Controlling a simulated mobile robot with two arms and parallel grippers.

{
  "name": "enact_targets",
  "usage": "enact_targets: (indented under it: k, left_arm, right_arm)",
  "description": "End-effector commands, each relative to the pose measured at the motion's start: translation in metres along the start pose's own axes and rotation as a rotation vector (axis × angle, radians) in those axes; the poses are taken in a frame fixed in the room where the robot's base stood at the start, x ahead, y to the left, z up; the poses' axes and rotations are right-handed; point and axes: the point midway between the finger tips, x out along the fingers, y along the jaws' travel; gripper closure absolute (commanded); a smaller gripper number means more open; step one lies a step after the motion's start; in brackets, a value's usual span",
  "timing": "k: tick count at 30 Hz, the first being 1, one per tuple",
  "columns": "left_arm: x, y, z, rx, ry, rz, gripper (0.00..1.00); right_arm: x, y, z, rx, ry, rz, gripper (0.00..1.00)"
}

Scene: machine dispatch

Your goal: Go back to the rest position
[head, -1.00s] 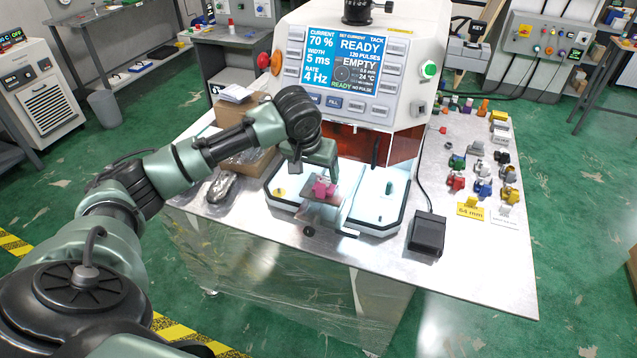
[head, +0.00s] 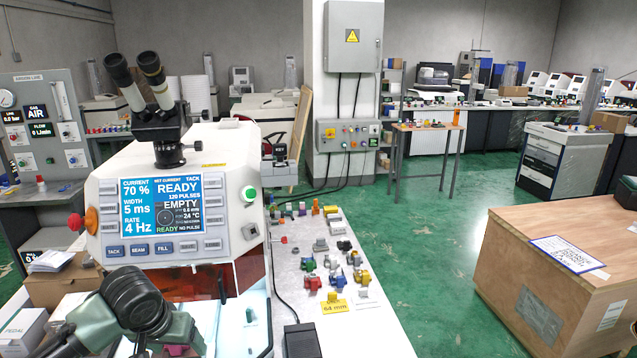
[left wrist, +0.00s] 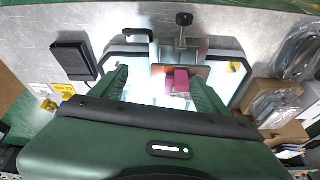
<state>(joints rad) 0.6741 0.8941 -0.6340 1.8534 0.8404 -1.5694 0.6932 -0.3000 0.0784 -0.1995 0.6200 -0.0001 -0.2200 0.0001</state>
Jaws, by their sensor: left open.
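My left gripper (head: 182,335) is low in the head view, in front of the machine (head: 165,210) with the blue screen. In the left wrist view its two green fingers (left wrist: 160,88) are spread apart. A pink block (left wrist: 177,80) sits on a small metal plate (left wrist: 198,70) between the fingers in that picture, closer to the right finger. I see no finger closed on it. In the head view only a bit of the pink block (head: 176,350) shows at the bottom edge. The screen reads READY and EMPTY. My right gripper is in neither view.
Several small coloured parts (head: 333,262) stand on the table right of the machine. A large wooden crate (head: 560,270) stands right; green floor is clear between.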

Motion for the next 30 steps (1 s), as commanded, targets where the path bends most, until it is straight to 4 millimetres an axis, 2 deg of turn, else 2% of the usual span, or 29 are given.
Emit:
enact_targets:
  k: [1, 3, 6, 10, 12, 15, 23, 30]
  left_arm:
    - [0.017, 0.028, 0.027, 0.066, -0.018, 0.037, 0.24]
    - [0.032, 0.061, 0.061, 0.154, -0.019, 0.083, 0.24]
    - [0.043, 0.101, 0.112, 0.248, -0.010, 0.145, 0.24]
    - [0.045, 0.130, 0.172, 0.301, 0.005, 0.198, 0.24]
    - [0.042, 0.135, 0.198, 0.306, 0.009, 0.206, 0.24]
    - [0.037, 0.134, 0.226, 0.302, 0.008, 0.198, 0.24]
    - [0.024, 0.116, 0.278, 0.274, -0.021, 0.146, 0.24]
    - [0.009, 0.092, 0.320, 0.245, -0.069, 0.076, 0.24]
  right_arm:
    - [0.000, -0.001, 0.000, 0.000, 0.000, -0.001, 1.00]
    - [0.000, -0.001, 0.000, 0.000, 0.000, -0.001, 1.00]
    - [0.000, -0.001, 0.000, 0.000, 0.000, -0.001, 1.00]
    - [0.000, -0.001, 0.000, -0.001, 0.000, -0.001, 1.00]
    - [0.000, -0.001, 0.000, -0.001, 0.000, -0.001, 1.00]
    - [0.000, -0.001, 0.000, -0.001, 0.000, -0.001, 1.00]
    - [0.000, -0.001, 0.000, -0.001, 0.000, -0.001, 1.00]
    - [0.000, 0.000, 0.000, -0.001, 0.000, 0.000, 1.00]
